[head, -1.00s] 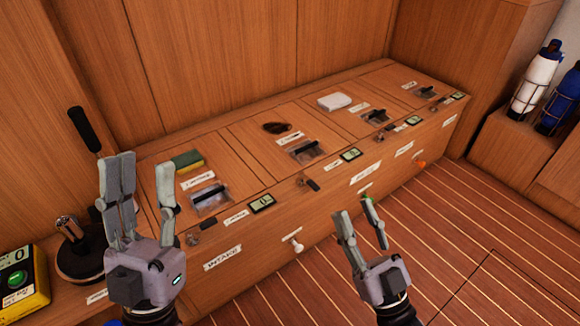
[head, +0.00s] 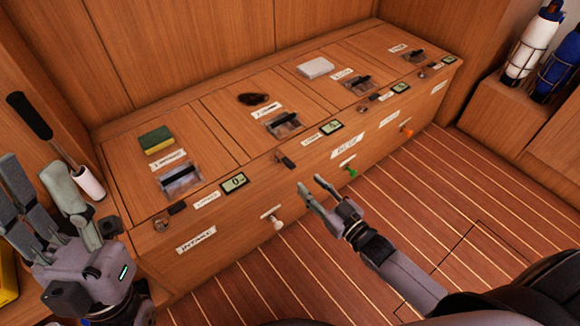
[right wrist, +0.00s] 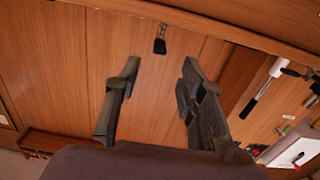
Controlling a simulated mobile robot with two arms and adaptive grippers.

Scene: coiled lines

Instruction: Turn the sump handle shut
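Three small handles stick out of the front of the wooden locker in the head view: a white one (head: 277,222), a green one (head: 350,172) and an orange one (head: 406,132). The label left of the white handle reads INTAKE (head: 196,240). The other front labels are too blurred to read, so I cannot tell which handle is the sump's. My right gripper (head: 311,184) is open and empty, between the white and green handles in the picture. The right wrist view shows its fingers (right wrist: 158,76) apart, facing wood. My left gripper (head: 37,178) is open and empty at the far left.
The locker top carries a sponge (head: 156,140), a dark lump (head: 258,98), a white block (head: 315,67), latches and small displays (head: 235,182). A black-gripped lever (head: 30,115) stands near my left gripper. Bottles stand at the far right. The striped floor is clear.

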